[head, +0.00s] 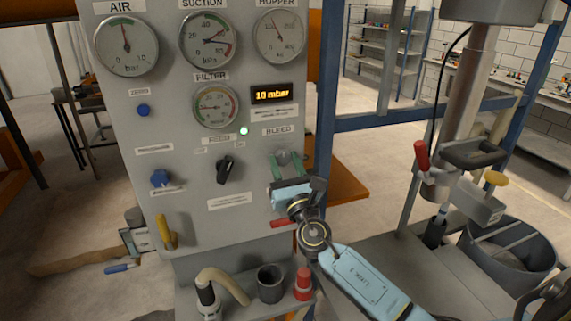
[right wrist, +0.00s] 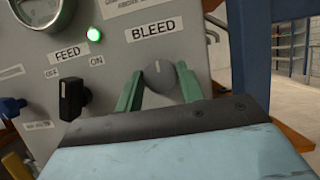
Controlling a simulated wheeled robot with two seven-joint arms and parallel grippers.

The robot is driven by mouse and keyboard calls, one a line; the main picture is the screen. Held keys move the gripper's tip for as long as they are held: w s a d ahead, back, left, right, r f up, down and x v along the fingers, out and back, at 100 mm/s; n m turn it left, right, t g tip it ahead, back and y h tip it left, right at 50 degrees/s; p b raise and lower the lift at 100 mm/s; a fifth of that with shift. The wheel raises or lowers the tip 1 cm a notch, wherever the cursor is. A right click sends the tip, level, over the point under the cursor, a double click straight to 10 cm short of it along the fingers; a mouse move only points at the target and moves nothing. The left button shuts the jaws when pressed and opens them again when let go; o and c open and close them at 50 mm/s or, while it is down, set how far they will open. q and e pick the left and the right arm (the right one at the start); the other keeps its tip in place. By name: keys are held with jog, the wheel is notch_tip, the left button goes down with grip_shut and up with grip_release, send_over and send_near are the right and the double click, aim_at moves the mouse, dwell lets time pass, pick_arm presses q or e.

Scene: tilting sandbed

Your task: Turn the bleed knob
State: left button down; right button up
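The bleed knob (head: 283,157) is a grey round knob under the BLEED label on the grey control panel (head: 242,178). It also shows in the right wrist view (right wrist: 161,78). My right gripper (head: 288,167) is in front of the panel, with its two green fingers on either side of the knob. In the right wrist view the fingers (right wrist: 160,86) stand apart with the knob between and just beyond them; I cannot tell whether they touch it. The gripper body hides the panel below the knob. My left gripper is not in view.
The display (head: 278,93) reads 10 mbar and a green lamp (head: 244,131) is lit. The black feed switch (head: 226,169) is left of the knob. A dark cup (head: 270,284) and a red-capped item (head: 303,283) stand on the ledge below. A blue post (head: 325,110) rises to the right.

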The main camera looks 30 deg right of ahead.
jog(key=shift+c, duration=1.4)
jog(key=shift+m, duration=0.4)
